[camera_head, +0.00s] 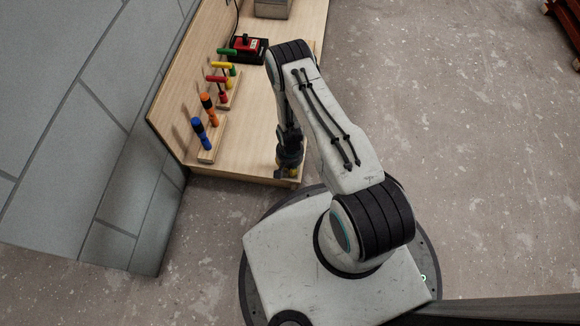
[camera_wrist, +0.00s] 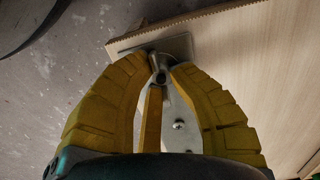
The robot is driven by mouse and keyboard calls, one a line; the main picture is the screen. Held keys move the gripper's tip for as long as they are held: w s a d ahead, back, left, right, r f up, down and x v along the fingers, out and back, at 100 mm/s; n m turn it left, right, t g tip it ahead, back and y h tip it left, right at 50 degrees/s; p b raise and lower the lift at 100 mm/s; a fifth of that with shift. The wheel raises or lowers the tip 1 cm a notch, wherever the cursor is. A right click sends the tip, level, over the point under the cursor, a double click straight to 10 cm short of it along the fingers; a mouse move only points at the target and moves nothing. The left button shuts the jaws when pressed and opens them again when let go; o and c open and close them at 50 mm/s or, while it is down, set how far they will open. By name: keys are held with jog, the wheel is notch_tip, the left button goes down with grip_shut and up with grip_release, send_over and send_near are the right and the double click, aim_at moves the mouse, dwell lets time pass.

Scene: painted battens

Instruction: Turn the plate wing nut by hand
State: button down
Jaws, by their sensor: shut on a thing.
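My gripper (camera_wrist: 160,62) has yellow padded fingers, and in the wrist view their tips close in on the wing nut (camera_wrist: 158,72), a small grey metal part that is mostly hidden between them. The nut sits on a pale metal plate (camera_wrist: 182,46) near the corner of the wooden bench. A screw head (camera_wrist: 179,126) shows between the fingers. In the head view my gripper (camera_head: 287,172) points down at the bench's near corner, and the nut and plate are hidden there.
A red and black device (camera_head: 247,46) stands farther back. A grey block wall (camera_head: 75,120) borders the left. Open concrete floor lies right.

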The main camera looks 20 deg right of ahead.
jog(key=shift+s+a, duration=0.1)
jog(key=shift+s, duration=0.1)
jog(key=c, duration=1.1)
grip_release()
jog(key=shift+w, duration=0.15)
jog(key=shift+c, duration=0.2)
jog(key=shift+w+r, duration=0.1)
jog(key=shift+r, duration=0.4)
notch_tip(320, 180, up, 11)
